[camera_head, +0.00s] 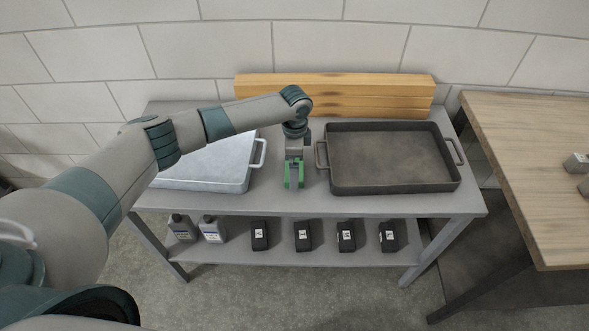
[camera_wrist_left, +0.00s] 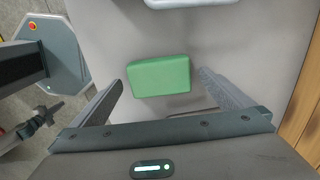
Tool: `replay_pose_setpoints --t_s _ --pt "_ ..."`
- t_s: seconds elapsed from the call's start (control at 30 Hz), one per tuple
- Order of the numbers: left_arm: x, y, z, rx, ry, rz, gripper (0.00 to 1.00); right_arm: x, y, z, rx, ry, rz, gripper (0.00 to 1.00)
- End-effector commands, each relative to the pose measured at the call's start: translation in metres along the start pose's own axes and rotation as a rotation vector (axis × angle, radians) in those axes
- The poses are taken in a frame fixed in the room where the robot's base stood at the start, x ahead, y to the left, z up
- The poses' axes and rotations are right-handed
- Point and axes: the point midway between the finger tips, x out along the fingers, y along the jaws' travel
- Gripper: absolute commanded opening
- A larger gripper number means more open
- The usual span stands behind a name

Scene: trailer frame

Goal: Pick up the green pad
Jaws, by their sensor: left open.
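The green pad (camera_head: 293,182) lies on the grey metal table (camera_head: 310,204), in the gap between the two trays. In the left wrist view the green pad (camera_wrist_left: 160,76) is a flat block lying between and a little beyond my open fingers. My left gripper (camera_head: 293,172) points down over the pad in the head view and hides part of it. In the left wrist view the gripper (camera_wrist_left: 163,90) has its fingers spread on either side of the pad, with space showing at each side.
A dark tray (camera_head: 328,180) with handles stands just right of the gripper. A pale tray (camera_head: 247,180) stands to its left, partly behind my arm. Stacked wooden beams (camera_head: 335,92) lie at the back. Bottles and several black boxes (camera_head: 303,236) sit on the lower shelf.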

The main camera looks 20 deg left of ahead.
Motion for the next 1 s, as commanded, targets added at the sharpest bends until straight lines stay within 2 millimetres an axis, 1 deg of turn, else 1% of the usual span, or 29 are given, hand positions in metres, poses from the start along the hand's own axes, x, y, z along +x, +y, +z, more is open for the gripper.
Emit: replay_pose_setpoints --t_s 0.03,0.17,0.6,0.67,0.7,0.8,1.0 --pt "0.0035 0.0006 0.0001 0.0 -0.001 0.001 1.0 -0.0029 0.0002 -0.0001 0.0 0.0 0.0 0.0" --pt "0.0098 0.0002 0.0002 0.001 -0.001 0.0 1.0 -0.0034 0.0002 -0.0001 0.0 0.0 0.0 0.0" --pt "0.0101 0.0002 0.0004 0.001 0.0 0.0 1.0 -0.0029 0.0003 0.0 0.0 0.0 0.0 0.0" --pt "0.0101 0.0002 0.0004 0.001 0.0 0.0 0.86 -0.0029 0.0003 0.0 0.0 0.0 0.0 0.0" --pt "0.0101 0.0002 0.0004 0.001 0.0 0.0 0.76 -0.0029 0.0003 0.0 0.0 0.0 0.0 0.0" --pt "0.01 0.0002 0.0004 0.0 0.0 0.0 0.55 -0.0029 0.0003 0.0 0.0 0.0 0.0 0.0" --pt "0.0099 0.0001 0.0004 0.0 0.0 0.0 0.55 -0.0029 0.0004 -0.0001 0.0 0.0 0.0 0.0"
